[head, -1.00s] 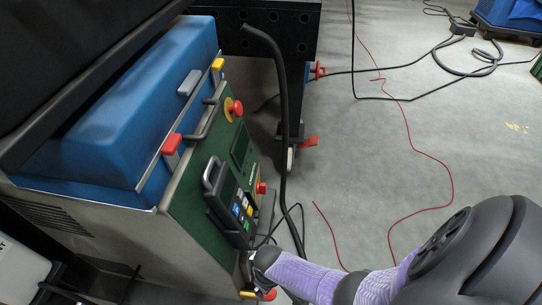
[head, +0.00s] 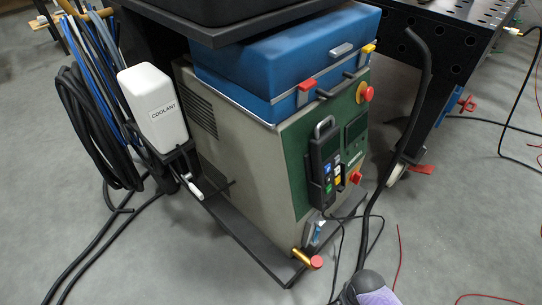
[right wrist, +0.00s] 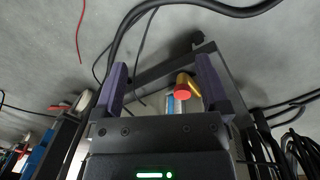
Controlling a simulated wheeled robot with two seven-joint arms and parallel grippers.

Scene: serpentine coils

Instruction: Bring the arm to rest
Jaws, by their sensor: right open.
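My right gripper (right wrist: 160,72) shows in the right wrist view with its two dark purple fingers apart and nothing between them. Beyond the fingers is the base of a machine, with a brass fitting with a red end (right wrist: 184,88) in line with the gap. In the head view a grey and purple part of my right arm (head: 372,288) shows at the bottom edge; its fingers are out of that view. My left gripper is in no view.
A grey-green machine (head: 235,150) with a blue top (head: 285,65) stands in the middle, with a pendant (head: 326,165) on its front. A coolant bottle (head: 153,105) and hung hoses (head: 85,125) are to its left. Cables lie on the floor. A perforated table (head: 450,45) stands right.

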